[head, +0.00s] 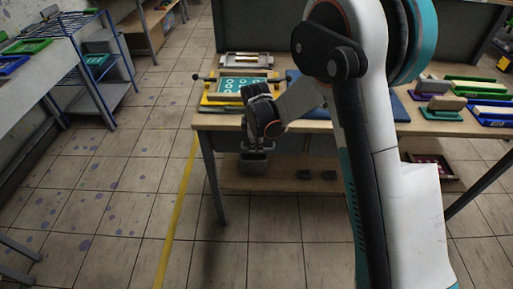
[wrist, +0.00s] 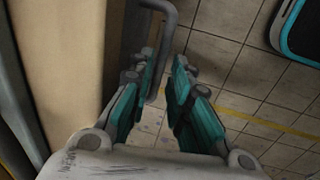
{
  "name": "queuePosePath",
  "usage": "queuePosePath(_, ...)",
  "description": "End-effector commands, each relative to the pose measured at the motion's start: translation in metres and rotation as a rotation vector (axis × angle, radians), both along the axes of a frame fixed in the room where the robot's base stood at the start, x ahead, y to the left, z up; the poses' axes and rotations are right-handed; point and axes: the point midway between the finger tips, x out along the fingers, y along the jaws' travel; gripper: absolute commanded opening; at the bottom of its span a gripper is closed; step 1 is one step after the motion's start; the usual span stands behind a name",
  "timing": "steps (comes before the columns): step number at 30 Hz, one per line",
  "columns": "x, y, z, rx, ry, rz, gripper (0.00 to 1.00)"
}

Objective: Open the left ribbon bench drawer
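My gripper (head: 262,118) is at the front left edge of the wooden-topped bench (head: 300,124) in the head view. In the wrist view my gripper (wrist: 167,62) is open, with a gap between its teal-padded fingers. A grey bent bar handle (wrist: 172,22) runs down from the top into that gap, between the fingertips. I cannot tell whether either finger touches it. A tan, upright panel (wrist: 75,60) fills the left of the wrist view, beside the left finger. The drawer's outline is not clear, and my arm hides part of the bench front in the head view.
A yellow printing frame with a teal sheet (head: 238,86) lies on the bench. Green and blue trays (head: 480,88) stand at its right. A blue rack (head: 92,75) stands at the left. Tiled floor between is clear.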

Motion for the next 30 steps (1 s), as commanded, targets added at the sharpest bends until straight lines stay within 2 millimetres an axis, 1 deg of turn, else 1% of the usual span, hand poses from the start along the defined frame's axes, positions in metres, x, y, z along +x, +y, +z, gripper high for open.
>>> queuePosePath(1, 0.001, 0.000, -0.006, 0.000, 0.000, 0.000, 0.18)
queuePosePath(4, 0.002, 0.000, -0.011, 0.000, 0.000, 0.000, 0.18)
queuePosePath(14, 0.003, 0.000, -0.013, 0.000, 0.000, -0.001, 0.18)
queuePosePath(15, 0.003, 0.000, -0.013, 0.000, 0.000, -0.001, 0.09)
queuePosePath(16, 0.003, 0.000, -0.013, 0.000, 0.000, -0.001, 0.02)
queuePosePath(17, 0.003, 0.000, -0.013, 0.000, 0.000, -0.001, 0.00)
queuePosePath(25, 0.002, 0.001, -0.013, 0.000, 0.000, 0.000, 0.00)
queuePosePath(30, 0.000, 0.012, -0.013, 0.000, 0.001, 0.000, 0.00)
